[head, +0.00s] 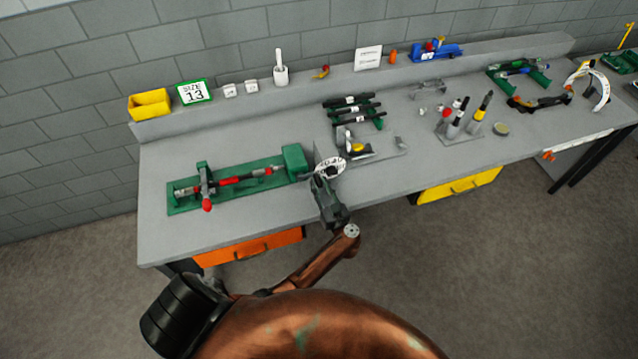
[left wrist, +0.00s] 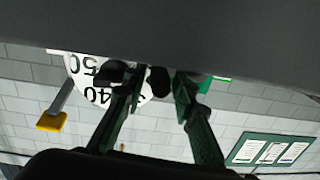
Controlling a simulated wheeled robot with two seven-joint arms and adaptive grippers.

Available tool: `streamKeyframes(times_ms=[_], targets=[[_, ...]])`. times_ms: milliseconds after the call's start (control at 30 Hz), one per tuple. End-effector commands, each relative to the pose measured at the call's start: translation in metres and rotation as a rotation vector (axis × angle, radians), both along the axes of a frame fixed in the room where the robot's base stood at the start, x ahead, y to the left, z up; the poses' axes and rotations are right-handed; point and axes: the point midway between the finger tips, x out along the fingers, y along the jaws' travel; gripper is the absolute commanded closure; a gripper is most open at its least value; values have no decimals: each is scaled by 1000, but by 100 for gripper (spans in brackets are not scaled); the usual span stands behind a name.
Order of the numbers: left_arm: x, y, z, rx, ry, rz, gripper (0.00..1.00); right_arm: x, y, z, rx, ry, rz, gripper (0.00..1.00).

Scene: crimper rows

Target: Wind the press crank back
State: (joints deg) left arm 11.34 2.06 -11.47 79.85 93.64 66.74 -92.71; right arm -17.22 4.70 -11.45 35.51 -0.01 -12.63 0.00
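The green press (head: 232,184) lies on the grey bench at the left, with a red-and-silver rod along it and a green block at its right end. A white dial (head: 331,167) stands just right of that block. It also shows in the left wrist view (left wrist: 85,68) with the numbers 50 and 40 upside down. My left gripper (head: 324,184) is at the dial and covers part of it. In the left wrist view its fingers (left wrist: 158,88) are apart, with a dark knob (left wrist: 159,79) between the tips. The crank arm itself is mostly hidden. My right gripper is out of view.
A yellow bin (head: 150,104), a SIZE 13 sign (head: 195,93) and a white mortar (head: 281,75) stand on the back ledge. A rack of black-handled tools (head: 353,111) is behind the dial. Several upright tools (head: 463,120) stand to the right. The bench front left is clear.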

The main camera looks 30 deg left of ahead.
Motion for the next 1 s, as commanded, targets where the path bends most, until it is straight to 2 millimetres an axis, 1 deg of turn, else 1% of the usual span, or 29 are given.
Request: streamKeyframes(times_ms=[33, 133, 433, 800, 1000], targets=[[3, 4, 0, 2, 0, 0, 74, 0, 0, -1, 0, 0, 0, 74], [6, 8, 0, 0, 0, 0, 74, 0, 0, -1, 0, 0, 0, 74], [7, 10, 0, -1, -1, 0, 75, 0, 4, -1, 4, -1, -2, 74], [7, 10, 0, -1, -1, 0, 100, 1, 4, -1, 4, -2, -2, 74], [7, 10, 0, -1, -2, 0, 100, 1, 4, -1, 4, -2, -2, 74]])
